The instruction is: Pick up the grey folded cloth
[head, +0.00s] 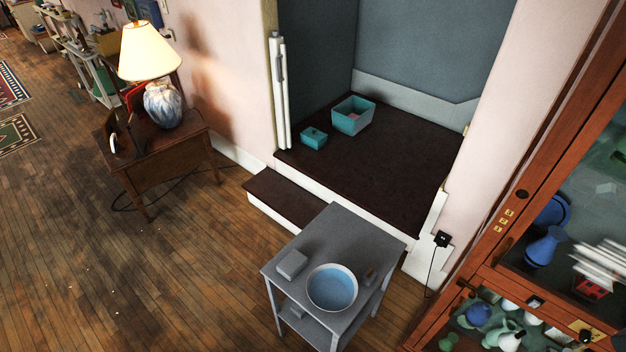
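The grey folded cloth (292,264) appears as a small light-grey block lying flat on the left part of the grey table (333,225). It lies to the left of a round bowl and is apart from it. Nothing covers the cloth. Neither of my grippers shows in the head view.
The bowl (332,288), pale-rimmed and blue inside, stands on the table's front part, with a small brownish item (370,275) to its right. A dark step (285,197) lies behind the table. A cabinet (480,265) stands at right. Wooden floor (150,275) is clear at left.

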